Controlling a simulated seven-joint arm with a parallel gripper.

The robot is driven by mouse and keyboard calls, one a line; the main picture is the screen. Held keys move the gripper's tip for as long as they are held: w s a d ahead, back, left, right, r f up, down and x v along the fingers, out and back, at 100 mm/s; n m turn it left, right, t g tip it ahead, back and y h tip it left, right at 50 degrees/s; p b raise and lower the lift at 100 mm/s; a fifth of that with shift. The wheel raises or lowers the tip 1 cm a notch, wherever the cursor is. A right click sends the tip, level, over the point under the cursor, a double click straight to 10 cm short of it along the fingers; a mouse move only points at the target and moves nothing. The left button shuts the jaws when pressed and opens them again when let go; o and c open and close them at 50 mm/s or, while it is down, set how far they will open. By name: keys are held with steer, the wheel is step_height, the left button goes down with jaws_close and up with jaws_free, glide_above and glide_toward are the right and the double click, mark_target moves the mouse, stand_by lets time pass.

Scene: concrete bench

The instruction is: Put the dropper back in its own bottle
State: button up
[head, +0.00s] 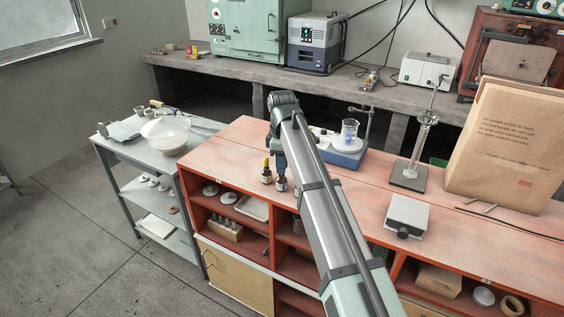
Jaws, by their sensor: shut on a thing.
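Two small dark bottles with pale labels stand side by side on the red bench top near its front left. The left bottle (266,178) has a yellowish top. The right bottle (281,184) stands directly below my gripper (281,172) in this view. My gripper points down and is shut on the dropper, which is too small and too covered by the fingers to make out clearly. I cannot tell whether the dropper's tip is above the right bottle's neck or inside it.
A stirrer (345,154) with a glass beaker (349,131) stands behind and right of my arm. Further right are a glass column on a stand (409,178), a grey box (406,215) and a large paper bag (507,145). The bench top (235,150) left of the bottles is clear.

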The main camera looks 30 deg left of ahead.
steer(key=shift+f, duration=0.5)
steer(key=o, duration=1.1)
steer(key=shift+r, duration=0.15)
steer(key=shift+r, duration=3.4)
